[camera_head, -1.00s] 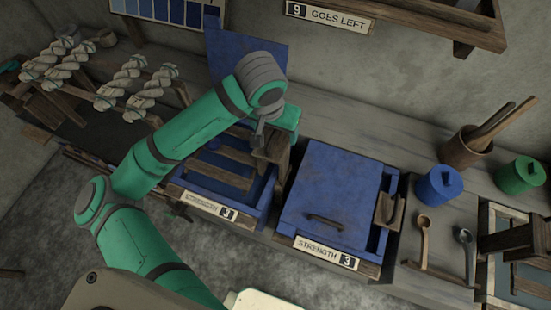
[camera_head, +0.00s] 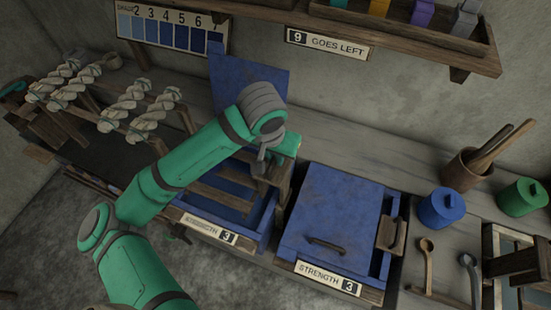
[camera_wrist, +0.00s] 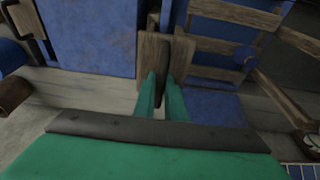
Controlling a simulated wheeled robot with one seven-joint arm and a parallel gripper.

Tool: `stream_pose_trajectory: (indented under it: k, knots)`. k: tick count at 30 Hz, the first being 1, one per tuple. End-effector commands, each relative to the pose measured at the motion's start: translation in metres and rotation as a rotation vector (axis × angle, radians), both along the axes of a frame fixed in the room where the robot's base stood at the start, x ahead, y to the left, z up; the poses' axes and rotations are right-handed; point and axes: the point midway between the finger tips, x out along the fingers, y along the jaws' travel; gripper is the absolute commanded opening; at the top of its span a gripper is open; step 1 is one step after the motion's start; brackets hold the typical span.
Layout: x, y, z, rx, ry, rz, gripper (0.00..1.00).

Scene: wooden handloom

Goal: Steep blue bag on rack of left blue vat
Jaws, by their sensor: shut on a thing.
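The left blue vat (camera_head: 264,214) stands open, its blue lid (camera_head: 265,72) raised behind it. Wooden slats of its rack (camera_head: 220,198) cross the opening. In the wrist view the slats (camera_wrist: 235,14) are at upper right. My gripper (camera_wrist: 162,82) is shut on an upright wooden handle (camera_wrist: 165,50) at the vat's right side. In the head view my gripper (camera_head: 284,146) is partly hidden by my wrist.
The right blue vat (camera_head: 335,212) has its lid down and a similar wooden handle (camera_head: 391,234). Twisted white skeins (camera_head: 123,105) hang on a rack at left.

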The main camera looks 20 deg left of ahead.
Motion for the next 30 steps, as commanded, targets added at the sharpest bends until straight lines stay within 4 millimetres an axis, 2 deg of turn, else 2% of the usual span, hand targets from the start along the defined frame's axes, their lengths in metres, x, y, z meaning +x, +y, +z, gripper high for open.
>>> stream_pose_trajectory:
  k: [30]
  knots:
    - [0.001,0.003,-0.084,-0.002,-0.002,0.007,0.0]
